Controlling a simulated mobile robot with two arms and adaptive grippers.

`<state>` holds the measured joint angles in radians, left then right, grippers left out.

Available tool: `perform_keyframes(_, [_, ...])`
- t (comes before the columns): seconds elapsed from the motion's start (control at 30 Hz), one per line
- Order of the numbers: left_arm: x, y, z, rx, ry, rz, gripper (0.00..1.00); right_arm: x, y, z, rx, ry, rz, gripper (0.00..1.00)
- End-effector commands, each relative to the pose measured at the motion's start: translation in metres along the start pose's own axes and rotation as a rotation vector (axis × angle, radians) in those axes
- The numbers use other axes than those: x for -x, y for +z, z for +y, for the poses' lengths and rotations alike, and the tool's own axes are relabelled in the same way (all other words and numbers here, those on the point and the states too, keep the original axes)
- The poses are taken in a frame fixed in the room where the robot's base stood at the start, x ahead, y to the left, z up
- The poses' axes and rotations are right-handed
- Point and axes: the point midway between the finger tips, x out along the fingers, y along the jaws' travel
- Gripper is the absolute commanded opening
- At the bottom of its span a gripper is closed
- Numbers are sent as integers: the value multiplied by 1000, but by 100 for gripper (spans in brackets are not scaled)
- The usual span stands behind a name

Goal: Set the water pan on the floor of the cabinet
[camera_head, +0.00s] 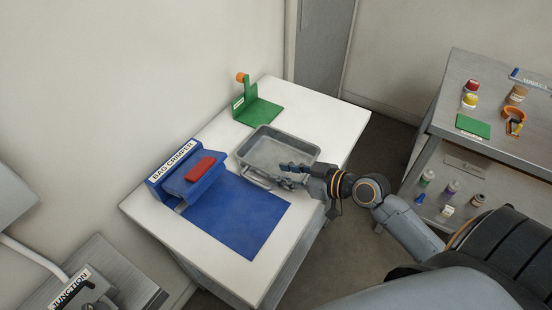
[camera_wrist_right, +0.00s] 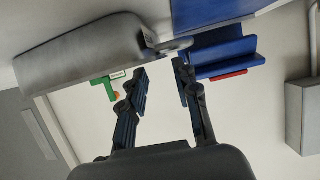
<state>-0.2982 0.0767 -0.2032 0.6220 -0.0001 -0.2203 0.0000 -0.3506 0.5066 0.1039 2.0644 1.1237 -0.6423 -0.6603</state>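The water pan (camera_head: 262,147), a shallow grey metal pan with side handles, rests on the white table (camera_head: 335,122). It also shows in the right wrist view (camera_wrist_right: 80,52), with a handle (camera_wrist_right: 168,45) just ahead of the fingertips. My right gripper (camera_head: 287,168) is at the pan's near right side. In the wrist view its fingers (camera_wrist_right: 161,70) are spread apart with nothing visibly held between them. I cannot tell if a finger touches the pan. My left gripper is not in view. No cabinet can be clearly identified.
A blue bag crimper (camera_head: 186,175) with a red bar and a blue mat (camera_head: 240,215) lie left of the pan. A green stand (camera_head: 258,110) is behind it. A grey shelf unit (camera_head: 470,80) with small jars stands right. A junction box (camera_head: 72,288) is lower left.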

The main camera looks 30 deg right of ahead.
Motion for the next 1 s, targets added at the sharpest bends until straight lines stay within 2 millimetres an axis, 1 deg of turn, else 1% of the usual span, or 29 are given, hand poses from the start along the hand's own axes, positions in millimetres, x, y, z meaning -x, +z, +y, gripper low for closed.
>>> perform_keyframes(0.03, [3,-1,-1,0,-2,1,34,-7,-3,0,-2,0,4,31])
perform_keyframes(0.2, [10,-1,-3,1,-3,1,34,-33,-3,0,-3,0,4,31])
perform_keyframes(0.3, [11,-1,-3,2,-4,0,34,-44,-2,0,-2,0,2,31])
perform_keyframes(0.4, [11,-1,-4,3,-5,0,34,-48,-1,0,0,0,1,31])
perform_keyframes(0.57, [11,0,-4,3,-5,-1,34,-48,-1,0,1,-1,0,31])
perform_keyframes(0.6, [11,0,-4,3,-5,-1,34,-48,-1,0,1,-1,0,29])
perform_keyframes(0.67, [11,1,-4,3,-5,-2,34,-48,-1,0,1,-1,0,17])
perform_keyframes(0.73, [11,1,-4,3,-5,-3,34,-48,-1,0,1,-1,0,2])
perform_keyframes(0.77, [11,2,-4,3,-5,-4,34,-48,-1,0,1,-1,0,0])
perform_keyframes(1.0, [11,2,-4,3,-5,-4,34,-48,-2,0,1,0,2,0])
